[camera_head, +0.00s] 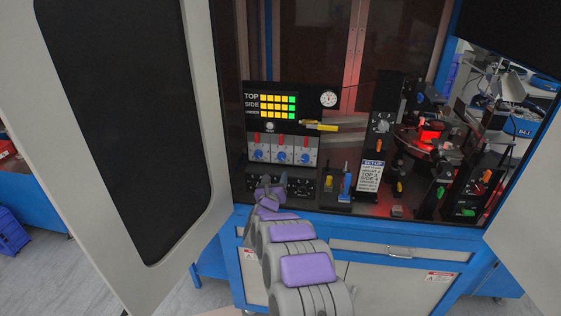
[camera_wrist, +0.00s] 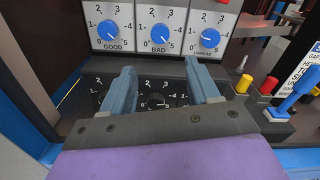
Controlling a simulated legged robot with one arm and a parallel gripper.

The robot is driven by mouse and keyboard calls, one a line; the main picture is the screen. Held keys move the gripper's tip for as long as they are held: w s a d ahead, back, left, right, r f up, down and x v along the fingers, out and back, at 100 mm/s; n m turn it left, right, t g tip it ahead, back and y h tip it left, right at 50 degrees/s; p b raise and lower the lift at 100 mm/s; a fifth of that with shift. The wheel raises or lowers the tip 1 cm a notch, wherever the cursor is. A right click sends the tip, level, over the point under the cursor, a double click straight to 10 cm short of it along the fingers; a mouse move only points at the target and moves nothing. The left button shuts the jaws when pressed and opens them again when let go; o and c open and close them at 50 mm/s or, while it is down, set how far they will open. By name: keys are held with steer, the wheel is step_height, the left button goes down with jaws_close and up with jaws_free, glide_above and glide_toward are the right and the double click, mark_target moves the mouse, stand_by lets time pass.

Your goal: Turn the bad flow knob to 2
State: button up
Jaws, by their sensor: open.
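The blue knob over the label BAD (camera_wrist: 158,34) is the middle of three on white dial plates in the wrist view; its white pointer appears to aim lower right, near 5. It also shows in the head view (camera_head: 281,156). My gripper (camera_wrist: 162,82) is open and empty, its two fingers apart below the BAD plate and in front of a black panel. A black dial (camera_wrist: 157,101) with a numbered scale shows between the fingers, its pointer roughly to the right; its label is hidden. In the head view my gripper (camera_head: 269,190) is below the white plates.
The GOOD knob (camera_wrist: 106,31) is left of BAD, and a third blue knob (camera_wrist: 210,37) is right. Yellow (camera_wrist: 243,84), red (camera_wrist: 269,85) and blue (camera_wrist: 297,92) parts stand right of my gripper. An open cabinet door (camera_head: 120,120) is at left.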

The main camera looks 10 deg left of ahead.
glide_toward(281, 158)
steer(key=shift+w+d, duration=0.1)
steer(key=shift+w, duration=2.2)
steer(key=shift+w+f, duration=0.15)
steer(key=shift+w, duration=0.65)
steer(key=shift+w+d, duration=0.2)
steer(key=shift+w, duration=1)
steer(key=shift+w+a, duration=0.2)
steer(key=shift+w, duration=0.1)
